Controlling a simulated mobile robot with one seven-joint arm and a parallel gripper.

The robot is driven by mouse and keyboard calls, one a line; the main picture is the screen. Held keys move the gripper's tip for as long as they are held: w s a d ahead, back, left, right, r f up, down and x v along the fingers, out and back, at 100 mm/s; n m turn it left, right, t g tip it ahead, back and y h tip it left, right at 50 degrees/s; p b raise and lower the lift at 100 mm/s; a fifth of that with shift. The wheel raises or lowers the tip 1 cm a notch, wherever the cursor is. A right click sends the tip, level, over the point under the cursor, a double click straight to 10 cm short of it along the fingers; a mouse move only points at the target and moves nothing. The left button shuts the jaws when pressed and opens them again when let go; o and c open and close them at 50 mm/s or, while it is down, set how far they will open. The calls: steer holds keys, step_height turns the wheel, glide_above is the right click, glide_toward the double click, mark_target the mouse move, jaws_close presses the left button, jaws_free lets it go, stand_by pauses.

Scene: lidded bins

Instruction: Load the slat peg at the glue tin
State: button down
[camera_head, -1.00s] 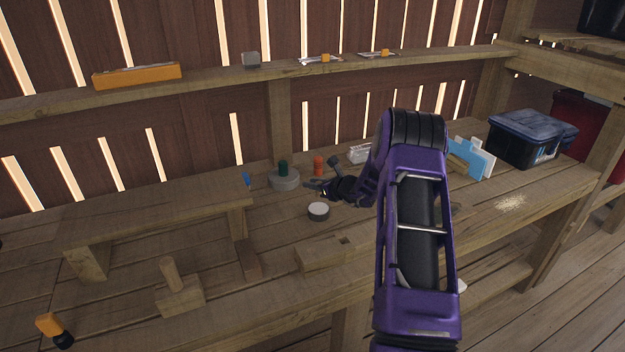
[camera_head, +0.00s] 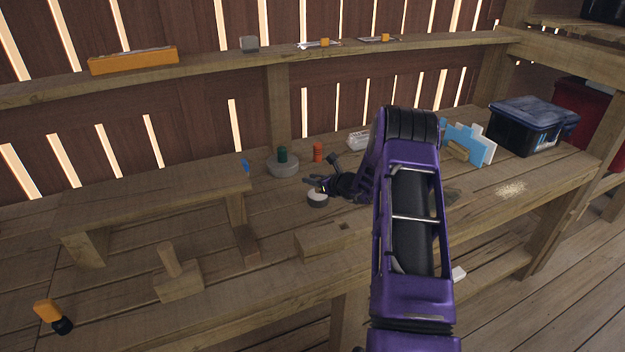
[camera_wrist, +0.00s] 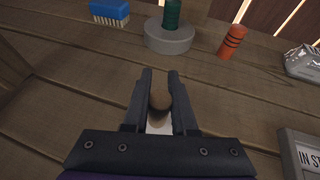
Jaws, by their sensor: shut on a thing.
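My gripper (camera_head: 319,185) is shut on a brown wooden peg with a rounded end, taken to be the slat peg (camera_wrist: 160,94); the fingers (camera_wrist: 160,76) flank it in the wrist view. The glue tin (camera_head: 317,202), a short round tin with a whitish top, stands on the bench directly beneath my gripper. In the wrist view, a whitish patch shows below the peg, between the fingers. The peg's lower end is hidden, so I cannot tell whether it touches the glue.
A grey round base with a green cylinder (camera_head: 282,156) and an orange cylinder (camera_head: 317,152) stand behind. A wooden beam with a square hole (camera_head: 325,236) lies in front. A block with an upright peg (camera_head: 178,282) stands left. A blue brush (camera_wrist: 110,11) lies at back left.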

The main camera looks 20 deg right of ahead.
steer(key=shift+f+b, duration=0.6)
steer(key=shift+b, duration=0.35)
stand_by(2.1)
steer(key=shift+r, duration=0.1)
step_height(320, 180, up, 7)
steer(key=p, duration=0.3)
stand_by(0.6)
stand_by(0.5)
